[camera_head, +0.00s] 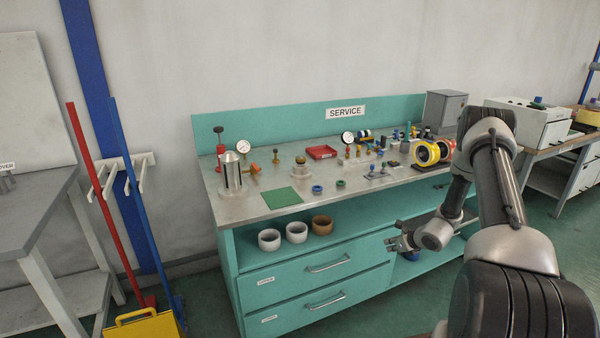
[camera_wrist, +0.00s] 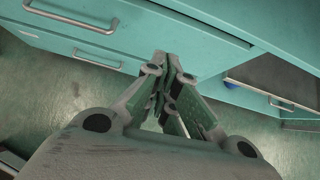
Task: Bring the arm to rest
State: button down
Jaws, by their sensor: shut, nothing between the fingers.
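My gripper (camera_head: 391,244) is at the end of my bent arm, in front of the teal service bench (camera_head: 250,253), below its worktop and near the drawer fronts. In the wrist view my gripper (camera_wrist: 163,58) has its fingers together with nothing between them. It points toward the teal front of the bench, with a drawer handle to its upper left. I cannot tell the exact gap between the fingertips and the bench front. My arm reaches in from the right side of the head view.
The worktop holds yellow and red reels (camera_head: 427,153), a red tray (camera_head: 321,152), a green mat (camera_head: 282,197) and several small parts. Cups (camera_head: 296,232) stand on the shelf below. Drawer handles (camera_head: 328,263) stick out. Green floor shows below my gripper.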

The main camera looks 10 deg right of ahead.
jog(key=s+a+n+g+y, duration=0.2)
jog(key=s+a+n+y, duration=0.1)
jog(key=s+a+n, duration=0.3)
jog(key=s+a+r+n+g+y, duration=0.2)
jog(key=s+a+r+n+g, duration=0.1)
jog(key=s+r+n, duration=0.45)
jog(key=s+a+r+n+h, duration=0.1)
jog(key=s+r+n, duration=0.5)
jog(key=r, duration=0.7)
jog(key=s+a+r+n+h, duration=0.1)
jog(key=s+r+n+h, duration=0.3)
jog(key=s+r, duration=0.7)
jog(key=s+a+r+n+h, duration=0.1)
jog(key=s+r+n+h, duration=0.1)
jog(key=s+r+n, duration=0.7)
notch_tip(320, 180, up, 8)
jog(key=shift+s+r+t, duration=0.15)
jog(key=shift+s+t, duration=0.05)
jog(key=shift+t, duration=0.2)
jog(key=shift+a, duration=0.1)
